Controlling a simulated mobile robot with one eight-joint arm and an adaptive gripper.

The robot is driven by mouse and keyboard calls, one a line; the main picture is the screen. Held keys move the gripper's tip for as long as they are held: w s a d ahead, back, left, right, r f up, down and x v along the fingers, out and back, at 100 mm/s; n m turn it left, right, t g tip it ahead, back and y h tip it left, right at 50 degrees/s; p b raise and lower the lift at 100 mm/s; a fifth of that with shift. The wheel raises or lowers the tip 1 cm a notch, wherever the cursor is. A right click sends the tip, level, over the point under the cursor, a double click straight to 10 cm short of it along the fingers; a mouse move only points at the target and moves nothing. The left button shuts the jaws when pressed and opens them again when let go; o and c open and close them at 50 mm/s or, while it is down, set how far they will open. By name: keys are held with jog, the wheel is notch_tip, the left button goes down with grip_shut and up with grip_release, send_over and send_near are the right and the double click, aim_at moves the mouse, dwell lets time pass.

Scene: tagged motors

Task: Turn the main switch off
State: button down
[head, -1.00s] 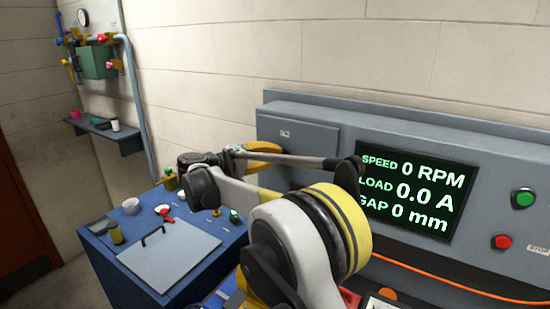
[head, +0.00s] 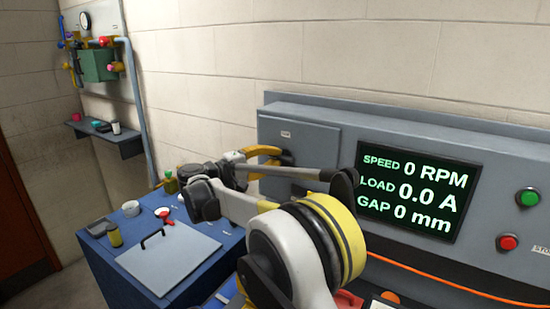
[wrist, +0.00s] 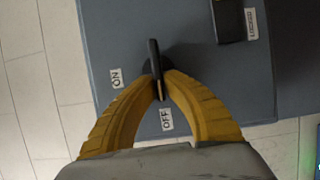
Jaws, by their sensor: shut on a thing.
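The main switch is a black handle (wrist: 154,56) on a round dark base, on a grey cabinet face (wrist: 105,35) in the wrist view. An ON label (wrist: 117,78) is left of it and an OFF label (wrist: 167,119) is below it. My gripper (wrist: 160,92) has its yellow fingers shut on the handle, whose gripped end lies close to the OFF label. In the head view my gripper (head: 283,157) is at the front of the grey switch box (head: 310,135); the handle is mostly hidden there.
A dark block (wrist: 228,20) stands out from the cabinet near the switch. The display (head: 412,193) reads 0 RPM, 0.0 A and 0 mm. A green button (head: 527,197) and red button (head: 507,242) are to its right. A blue bench (head: 205,260) stands below left.

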jog(key=c, duration=1.5)
grip_release()
jog(key=v, duration=1.2)
jog(key=shift+d, duration=0.1)
